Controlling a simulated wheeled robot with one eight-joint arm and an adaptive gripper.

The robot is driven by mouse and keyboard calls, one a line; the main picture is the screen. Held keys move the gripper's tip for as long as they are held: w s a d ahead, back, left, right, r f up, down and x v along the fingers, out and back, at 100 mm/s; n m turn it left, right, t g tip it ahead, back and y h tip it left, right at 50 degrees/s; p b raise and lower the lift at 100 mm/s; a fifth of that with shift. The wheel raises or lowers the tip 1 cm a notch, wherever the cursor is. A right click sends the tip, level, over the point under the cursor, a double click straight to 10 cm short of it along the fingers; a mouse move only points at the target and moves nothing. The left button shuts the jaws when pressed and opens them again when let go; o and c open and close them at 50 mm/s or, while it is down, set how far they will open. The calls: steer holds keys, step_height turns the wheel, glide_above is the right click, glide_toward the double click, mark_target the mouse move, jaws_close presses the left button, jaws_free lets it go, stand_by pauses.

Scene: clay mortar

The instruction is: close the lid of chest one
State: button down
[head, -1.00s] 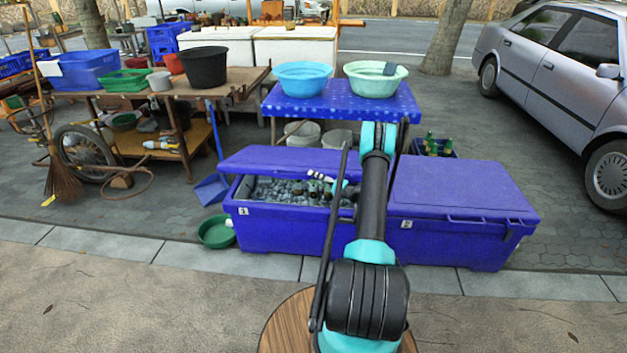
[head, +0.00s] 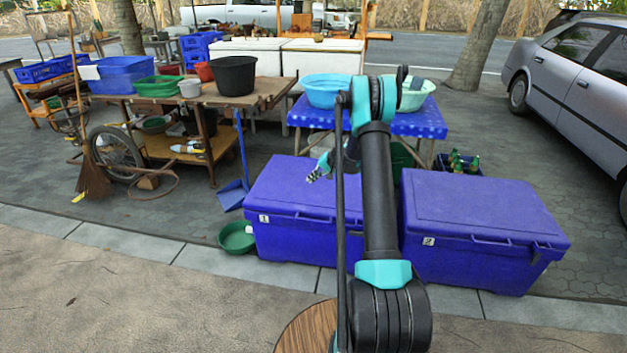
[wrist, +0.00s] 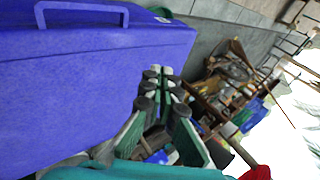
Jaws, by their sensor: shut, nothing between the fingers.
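Chest one (head: 305,205) is the blue cooler marked 1, left of my arm in the head view. Its lid lies down flat over the body, with no gap or contents showing. My arm hides its right end. Its blue side and handle also fill the left of the wrist view (wrist: 90,85). My gripper (head: 318,173) is shut and empty, above the lid toward its back in the head view. The fingertips also show in the wrist view (wrist: 162,85), beside the chest. I cannot tell whether they touch the lid.
Chest two (head: 480,215) stands closed to the right. A blue table (head: 425,125) with basins is behind the chests. A green basin (head: 236,238) sits at chest one's front left corner. A wooden cart (head: 265,88) stands at the back left. The front pavement is clear.

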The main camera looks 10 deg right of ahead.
step_height(320, 180, up, 10)
steer(key=w+d+r+g+h, duration=0.1)
steer(key=w+g+h, duration=0.15)
steer(key=h, duration=0.55)
steer(key=s+a+x, duration=0.1)
steer(key=s+x, duration=0.1)
steer(key=x, duration=1.1)
steer(key=shift+a+f, duration=0.25)
steer(key=shift+f, duration=0.2)
steer(key=shift+t, duration=0.25)
